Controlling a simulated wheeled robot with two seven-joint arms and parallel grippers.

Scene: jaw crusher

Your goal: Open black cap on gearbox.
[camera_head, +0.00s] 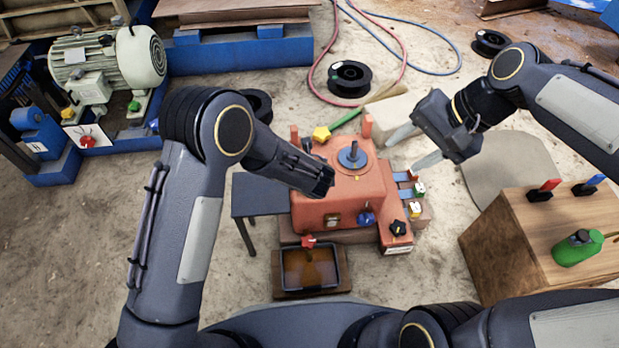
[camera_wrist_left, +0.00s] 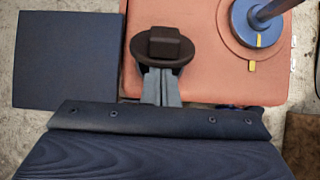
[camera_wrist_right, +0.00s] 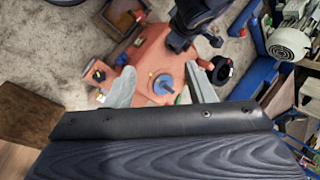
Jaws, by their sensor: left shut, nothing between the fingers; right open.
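The red gearbox (camera_head: 362,185) stands at the middle of the head view. The black cap (camera_wrist_left: 165,47), a round disc with a square knob, shows at the gearbox's upper left in the left wrist view; my left gripper hides it in the head view. My left gripper (camera_head: 325,190) is over the gearbox's left part. In the left wrist view its fingers (camera_wrist_left: 162,78) are shut and empty, meeting the cap's near edge; whether they touch it I cannot tell. My right gripper (camera_head: 400,156) is open and empty above the gearbox's right side.
A blue round fitting (camera_head: 353,155) with a handle rises from the gearbox top. A dark side table (camera_head: 258,195) adjoins its left, and an oil tray (camera_head: 310,271) is in front. A wooden box (camera_head: 517,255) with a green bottle (camera_head: 577,249) stands at right.

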